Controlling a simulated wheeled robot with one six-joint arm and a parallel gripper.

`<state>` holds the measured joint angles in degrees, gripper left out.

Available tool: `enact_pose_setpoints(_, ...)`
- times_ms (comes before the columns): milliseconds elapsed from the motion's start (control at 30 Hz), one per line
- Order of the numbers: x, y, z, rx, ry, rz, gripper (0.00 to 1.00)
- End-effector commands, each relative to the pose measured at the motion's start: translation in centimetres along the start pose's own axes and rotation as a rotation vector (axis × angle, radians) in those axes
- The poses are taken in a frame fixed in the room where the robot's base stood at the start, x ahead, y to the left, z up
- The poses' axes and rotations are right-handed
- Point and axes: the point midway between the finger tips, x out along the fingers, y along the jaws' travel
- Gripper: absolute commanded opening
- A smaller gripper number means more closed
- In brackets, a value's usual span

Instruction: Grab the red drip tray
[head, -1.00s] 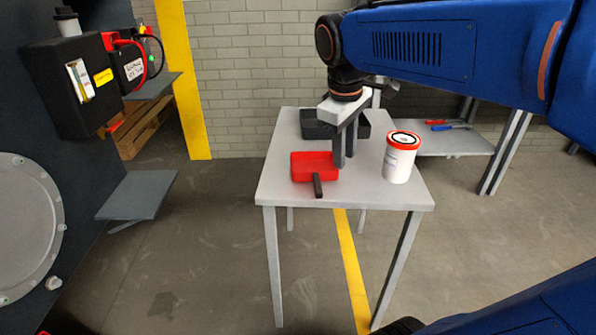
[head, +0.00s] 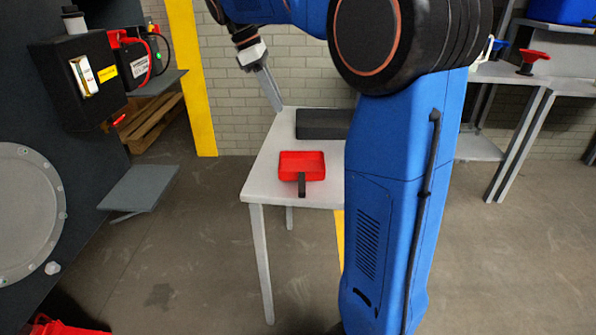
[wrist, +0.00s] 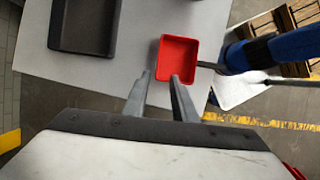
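The red drip tray (head: 301,163) is a shallow square pan with a dark handle (head: 302,186) pointing towards me. It lies flat on the grey table (head: 262,182), near its front left part. In the wrist view the tray (wrist: 178,58) lies just beyond the fingertips, slightly right of centre. My gripper (head: 276,103) hangs tilted above the table's back left edge, higher than the tray and apart from it. In the wrist view my gripper (wrist: 160,76) has a clear gap between its two fingers, with nothing between them.
A dark tray (head: 323,124) sits at the back of the table. My blue arm hides the table's right side. A dark machine with a small grey shelf (head: 140,188) stands at left. A bench (head: 520,75) with a red funnel-like item (head: 533,62) stands at back right.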

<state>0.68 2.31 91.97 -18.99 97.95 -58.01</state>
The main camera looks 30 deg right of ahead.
Motion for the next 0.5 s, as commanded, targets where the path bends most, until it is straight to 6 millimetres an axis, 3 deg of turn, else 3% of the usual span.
enact_pose_setpoints(500, 9.0, -0.1, 0.1, 0.003, 0.0, -0.001, 0.25)
